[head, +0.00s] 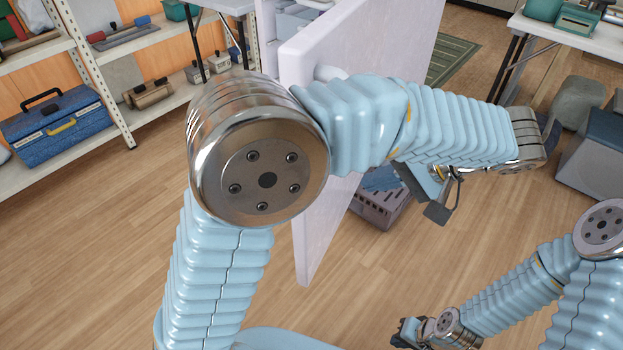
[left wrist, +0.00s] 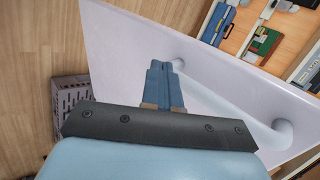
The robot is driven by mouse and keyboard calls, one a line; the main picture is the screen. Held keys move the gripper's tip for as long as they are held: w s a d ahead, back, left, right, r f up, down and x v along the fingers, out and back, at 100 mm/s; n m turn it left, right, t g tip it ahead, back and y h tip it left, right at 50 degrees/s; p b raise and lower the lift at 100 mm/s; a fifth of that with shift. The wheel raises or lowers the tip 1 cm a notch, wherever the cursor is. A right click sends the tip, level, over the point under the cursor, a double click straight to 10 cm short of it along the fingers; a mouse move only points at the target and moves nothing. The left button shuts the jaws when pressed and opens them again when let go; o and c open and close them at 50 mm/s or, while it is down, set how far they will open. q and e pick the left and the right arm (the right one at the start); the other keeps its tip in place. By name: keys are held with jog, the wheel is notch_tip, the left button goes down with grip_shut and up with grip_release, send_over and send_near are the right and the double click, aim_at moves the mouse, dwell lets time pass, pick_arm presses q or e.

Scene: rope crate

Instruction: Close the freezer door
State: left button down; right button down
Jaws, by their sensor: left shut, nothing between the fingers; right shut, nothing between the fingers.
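The freezer door (head: 335,130) is a large pale lilac-white panel standing open, swung out into the room. Its bar handle (head: 330,73) is mostly hidden behind my left arm in the head view. In the left wrist view, the handle (left wrist: 235,110) runs along the door face (left wrist: 140,40). My left gripper (head: 374,181) is shut and empty, beside the door. Its blue fingers (left wrist: 159,68) point at the door face, left of the handle; I cannot tell whether they touch it. My right gripper (head: 400,335) is shut and empty, low at the bottom, apart from the door.
A slotted grey-purple crate (head: 383,213) stands on the floor by the door; it also shows in the left wrist view (left wrist: 68,100). Shelves with a blue toolbox (head: 58,125) are at left. Wooden floor is clear at lower left.

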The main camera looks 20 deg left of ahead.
pick_arm(q)
jog(key=a+r+x, duration=0.2)
jog(key=x, duration=0.9)
jog(key=shift+a+f, duration=0.2)
jog(key=shift+f, duration=0.05)
jog(key=shift+w, duration=0.1)
